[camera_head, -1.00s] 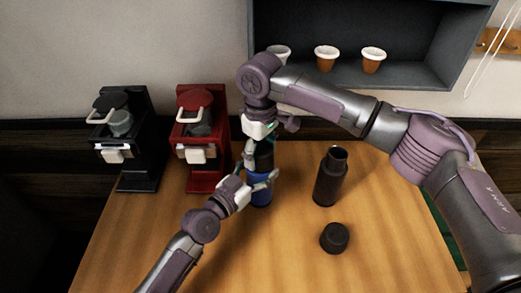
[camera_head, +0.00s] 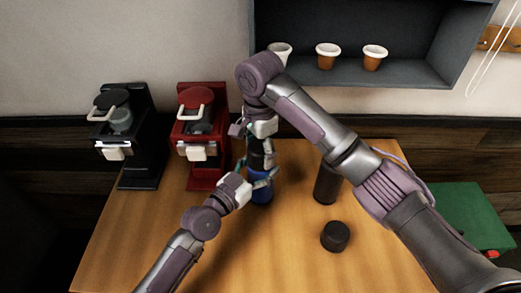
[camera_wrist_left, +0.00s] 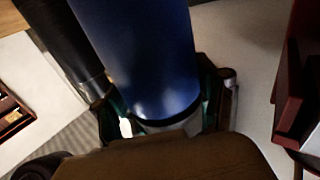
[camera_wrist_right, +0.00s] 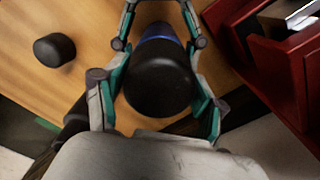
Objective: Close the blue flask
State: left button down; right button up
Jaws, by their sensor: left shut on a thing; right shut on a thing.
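The blue flask (camera_head: 261,190) stands upright on the table; its blue body fills much of the left wrist view (camera_wrist_left: 145,60). My left gripper (camera_head: 262,180) is shut around the flask from the front left. A black cap (camera_wrist_right: 158,80) is in line with the top of the flask, with a blue rim (camera_wrist_right: 158,32) showing past it in the right wrist view. My right gripper (camera_head: 259,146) is above the flask, shut on the cap from above. The fingers hide the joint, so I cannot tell how tightly the cap sits.
A dark flask (camera_head: 326,185) stands to the right, partly behind my right arm. A loose dark cap (camera_head: 335,236) lies in front of it. Red (camera_head: 205,150) and black (camera_head: 125,150) brewers stand at left. Cups (camera_head: 327,56) sit on the shelf. The front table is clear.

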jog(key=m, duration=0.5)
jog(key=shift+w, duration=0.1)
jog(key=m, duration=0.6)
jog(key=shift+m, duration=0.3)
jog(key=o, duration=1.1)
jog(key=shift+r, duration=2.2)
jog(key=shift+c, duration=0.2)
